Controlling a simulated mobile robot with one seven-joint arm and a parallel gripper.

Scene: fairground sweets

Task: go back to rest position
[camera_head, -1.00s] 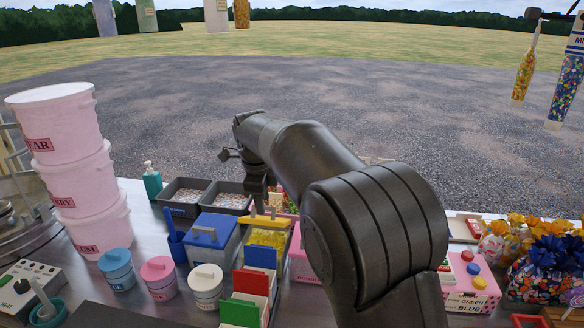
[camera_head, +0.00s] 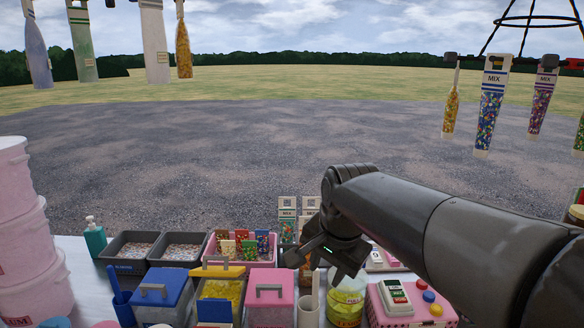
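My gripper (camera_head: 326,262) hangs at the end of my dark arm, right of the middle of the view. It is above the counter, near a jar of yellow-green sweets (camera_head: 346,302) and a white upright holder (camera_head: 308,305). The fingers point down and are small and dark. I cannot tell whether they are apart, and I see nothing held in them. My arm reaches in from the right edge and hides part of the counter there.
On the counter (camera_head: 83,262) stand pink tubs (camera_head: 30,248), a teal bottle (camera_head: 95,237), grey trays (camera_head: 180,248), lidded blue (camera_head: 160,297) and pink (camera_head: 270,300) boxes and a pink button box (camera_head: 412,308). Sweet-filled tubes (camera_head: 491,110) hang at the upper right. The ground beyond is clear.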

